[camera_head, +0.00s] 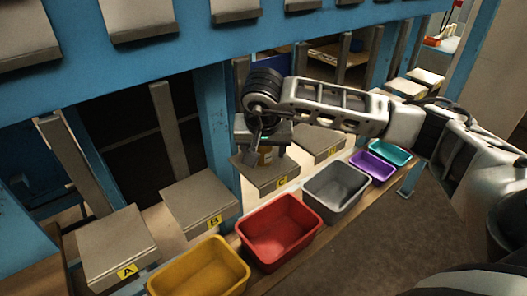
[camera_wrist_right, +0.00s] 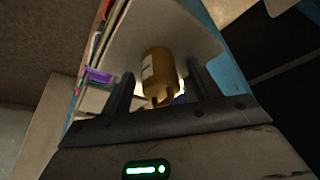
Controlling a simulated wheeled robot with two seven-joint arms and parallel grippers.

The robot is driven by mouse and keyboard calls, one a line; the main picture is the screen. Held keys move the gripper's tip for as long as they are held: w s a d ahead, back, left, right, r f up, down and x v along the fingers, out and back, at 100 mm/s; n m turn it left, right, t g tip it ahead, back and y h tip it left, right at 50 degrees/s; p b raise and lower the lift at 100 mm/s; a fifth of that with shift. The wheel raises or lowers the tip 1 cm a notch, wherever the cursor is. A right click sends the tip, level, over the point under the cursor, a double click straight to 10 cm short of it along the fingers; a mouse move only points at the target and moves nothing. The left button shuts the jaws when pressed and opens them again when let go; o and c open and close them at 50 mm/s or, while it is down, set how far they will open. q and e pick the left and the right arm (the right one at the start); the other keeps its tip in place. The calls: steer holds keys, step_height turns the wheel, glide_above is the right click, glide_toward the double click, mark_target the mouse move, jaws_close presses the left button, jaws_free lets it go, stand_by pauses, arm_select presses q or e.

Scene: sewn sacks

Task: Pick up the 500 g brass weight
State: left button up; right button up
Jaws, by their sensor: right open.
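The brass weight (camera_head: 266,157) stands on the grey platform marked C (camera_head: 265,178), mostly hidden behind my right gripper (camera_head: 257,150) in the head view. In the right wrist view the brass weight (camera_wrist_right: 160,72) is a golden cylinder with a pale label and a narrower knob end. My right gripper (camera_wrist_right: 160,82) is open, with one finger to either side of the weight in that picture. I cannot tell whether the fingers touch it. My left gripper is not in view.
Platforms A (camera_head: 105,245), B (camera_head: 200,200) and D (camera_head: 322,142) look empty. Yellow (camera_head: 200,270), red (camera_head: 280,230), grey (camera_head: 335,190), purple (camera_head: 373,166) and teal (camera_head: 390,152) bins line the front ledge. Blue uprights (camera_head: 214,130) stand close beside platform C.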

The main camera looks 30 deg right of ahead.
jaws_close()
steer(key=shift+r, duration=0.1)
steer(key=shift+r, duration=0.1)
